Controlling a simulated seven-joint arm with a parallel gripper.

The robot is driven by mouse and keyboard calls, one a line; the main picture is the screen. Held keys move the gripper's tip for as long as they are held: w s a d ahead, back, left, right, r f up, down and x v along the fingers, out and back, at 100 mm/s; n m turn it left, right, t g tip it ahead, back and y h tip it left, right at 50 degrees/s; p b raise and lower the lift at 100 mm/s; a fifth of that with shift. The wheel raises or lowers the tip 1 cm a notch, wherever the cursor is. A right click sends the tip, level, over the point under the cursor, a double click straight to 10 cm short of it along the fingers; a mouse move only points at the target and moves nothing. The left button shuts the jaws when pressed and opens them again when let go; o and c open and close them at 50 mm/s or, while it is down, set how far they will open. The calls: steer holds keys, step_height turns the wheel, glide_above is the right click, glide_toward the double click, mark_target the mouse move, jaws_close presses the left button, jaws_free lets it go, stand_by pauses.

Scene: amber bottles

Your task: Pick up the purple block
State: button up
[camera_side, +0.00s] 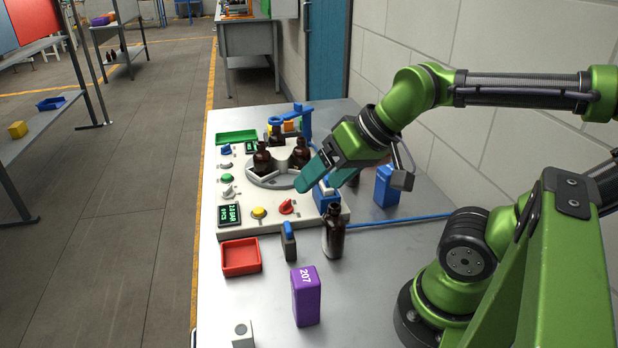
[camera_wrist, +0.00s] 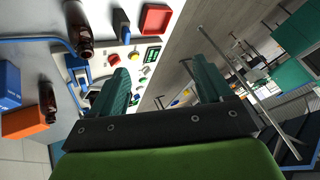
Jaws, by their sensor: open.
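The purple block (camera_side: 306,297), marked 207, stands upright on the near part of the table in the side view. It does not show in the wrist view. My gripper (camera_side: 318,182) has teal fingers and hangs over the white machine panel, farther back than the block and well apart from it. In the wrist view the two fingers of my gripper (camera_wrist: 163,75) are spread wide with nothing between them.
A brown bottle (camera_side: 334,234) and a dark blue-topped item (camera_side: 289,242) stand just behind the block. A red tray (camera_side: 241,257) lies to its left, and a small white block (camera_side: 243,335) sits nearer. A blue box (camera_side: 386,187) stands behind, by the wall.

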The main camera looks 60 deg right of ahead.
mark_target(305, 275)
steer(key=w+a+f+m+g+y, duration=0.1)
steer(key=w+a+f+m+g, duration=0.3)
steer(key=g, duration=0.6)
steer(key=shift+m+g, duration=0.3)
steer(key=shift+m, duration=0.1)
steer(key=x, duration=1)
steer(key=shift+s+a, duration=0.35)
steer(key=shift+s, duration=0.05)
steer(key=x, duration=0.5)
steer(key=shift+s, duration=0.2)
steer(key=c, duration=1.1)
